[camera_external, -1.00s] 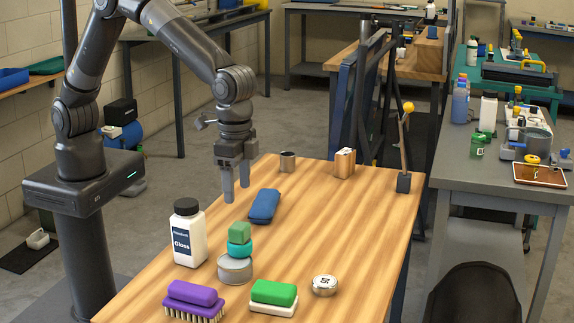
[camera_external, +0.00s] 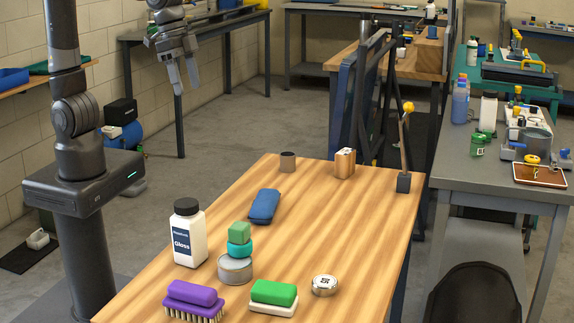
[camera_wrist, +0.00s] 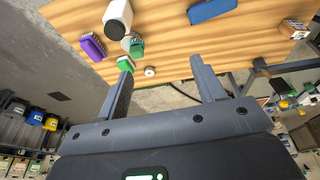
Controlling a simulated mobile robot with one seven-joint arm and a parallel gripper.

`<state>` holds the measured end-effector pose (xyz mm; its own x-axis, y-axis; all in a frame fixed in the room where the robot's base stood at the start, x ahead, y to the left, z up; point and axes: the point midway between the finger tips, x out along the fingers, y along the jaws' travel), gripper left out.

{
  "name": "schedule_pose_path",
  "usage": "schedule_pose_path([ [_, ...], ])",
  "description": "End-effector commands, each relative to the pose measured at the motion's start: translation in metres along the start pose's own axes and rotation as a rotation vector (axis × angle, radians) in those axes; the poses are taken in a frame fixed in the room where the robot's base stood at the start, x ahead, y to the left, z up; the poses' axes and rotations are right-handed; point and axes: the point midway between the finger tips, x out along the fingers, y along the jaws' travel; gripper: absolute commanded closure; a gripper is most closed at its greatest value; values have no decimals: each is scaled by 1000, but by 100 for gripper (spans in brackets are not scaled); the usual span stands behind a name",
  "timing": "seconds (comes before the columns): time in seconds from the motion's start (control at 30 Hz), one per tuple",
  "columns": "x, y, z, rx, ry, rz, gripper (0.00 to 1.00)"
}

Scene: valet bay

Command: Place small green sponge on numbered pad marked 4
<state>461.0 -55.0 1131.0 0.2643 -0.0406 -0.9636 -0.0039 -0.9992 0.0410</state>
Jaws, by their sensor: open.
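A small green block (camera_external: 240,231), likely the small green sponge, sits on a teal round piece (camera_external: 239,249) on top of a silver tin (camera_external: 235,269) on the wooden table. A larger green block (camera_external: 273,292) lies on a white block at the near edge. In the wrist view the small stack (camera_wrist: 137,47) shows near the white bottle. I make out no pad marked 4; a round silver-rimmed disc (camera_external: 324,285) bears a dark mark I cannot read surely. My gripper (camera_external: 187,90) is open and empty, raised beyond the table's far left, away from the stack.
A white bottle (camera_external: 188,233) with black cap stands left of the stack. A purple-topped brush (camera_external: 193,300) lies at the near left, a blue pouch (camera_external: 264,206) behind. The table's right middle is clear.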

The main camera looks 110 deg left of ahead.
Motion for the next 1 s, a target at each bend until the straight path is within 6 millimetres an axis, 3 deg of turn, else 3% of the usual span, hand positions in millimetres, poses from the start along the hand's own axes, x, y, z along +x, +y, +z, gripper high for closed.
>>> schedule_pose_path([
  [0.2, -31, -27, 65, 1, 90, -7, 37],
  [0.5, -40, -50, 143, 8, 194, -30, 37],
  [0.7, -38, -54, 165, 11, 223, -39, 37],
  [1.0, -37, -55, 167, 12, 224, -40, 37],
])
